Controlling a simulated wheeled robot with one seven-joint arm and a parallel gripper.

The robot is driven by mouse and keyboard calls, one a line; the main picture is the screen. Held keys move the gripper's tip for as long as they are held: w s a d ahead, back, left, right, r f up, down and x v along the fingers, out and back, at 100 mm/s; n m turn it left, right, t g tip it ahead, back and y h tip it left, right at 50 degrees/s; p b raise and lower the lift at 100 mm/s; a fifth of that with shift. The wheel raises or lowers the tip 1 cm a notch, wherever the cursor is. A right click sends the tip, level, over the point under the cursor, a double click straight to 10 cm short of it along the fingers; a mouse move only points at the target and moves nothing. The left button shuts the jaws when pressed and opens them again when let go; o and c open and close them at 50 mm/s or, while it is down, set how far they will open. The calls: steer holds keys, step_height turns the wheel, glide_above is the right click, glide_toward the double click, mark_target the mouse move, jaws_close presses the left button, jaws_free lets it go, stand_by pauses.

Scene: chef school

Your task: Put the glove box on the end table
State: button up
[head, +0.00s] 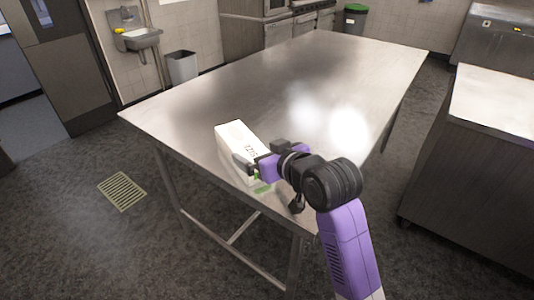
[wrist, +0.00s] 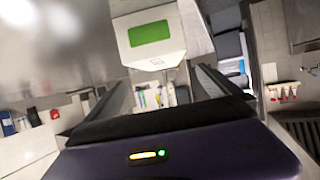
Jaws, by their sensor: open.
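The glove box (head: 236,139) is a white carton with dark lettering and a green patch near its front end. It rests on the steel table (head: 200,105) near the front edge. My gripper (head: 254,171) is at the box's near end, partly hiding it. In the wrist view the box's white end with a green label (wrist: 150,36) is ahead, beyond the two finger tips. My gripper (wrist: 158,88) is open, with its fingers apart and nothing clearly between them. Whether a finger touches the box cannot be told.
The rest of the steel table top is clear. A separate steel counter (head: 495,100) stands at the right across a floor gap. A sink (head: 137,38), a grey bin (head: 182,67) and a green-lidded bin (head: 355,18) stand behind. A floor drain (head: 122,191) lies at left.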

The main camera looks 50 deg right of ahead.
steer(key=v, duration=0.3)
steer(key=shift+s+a, duration=0.1)
steer(key=shift+s, duration=0.05)
stand_by(0.5)
step_height(320, 180, up, 6)
steer(key=w+t+h, duration=0.1)
steer(key=t, duration=0.2)
steer(key=s+a+f+n+y, duration=0.1)
steer(key=s+a+f+y, duration=0.1)
steer(key=s+a+f, duration=0.3)
steer(key=s+a+f+n+y, duration=0.1)
steer(key=s+a+f, duration=0.5)
steer(key=s, duration=0.8)
steer(key=s+a+f+n+y, duration=0.2)
steer(key=s+a+f, duration=0.3)
steer(key=s+a, duration=0.4)
steer(key=shift+s+a+f+g+y, duration=0.15)
steer(key=shift+s+f+g+y, duration=0.1)
steer(key=shift+s+g+y, duration=0.15)
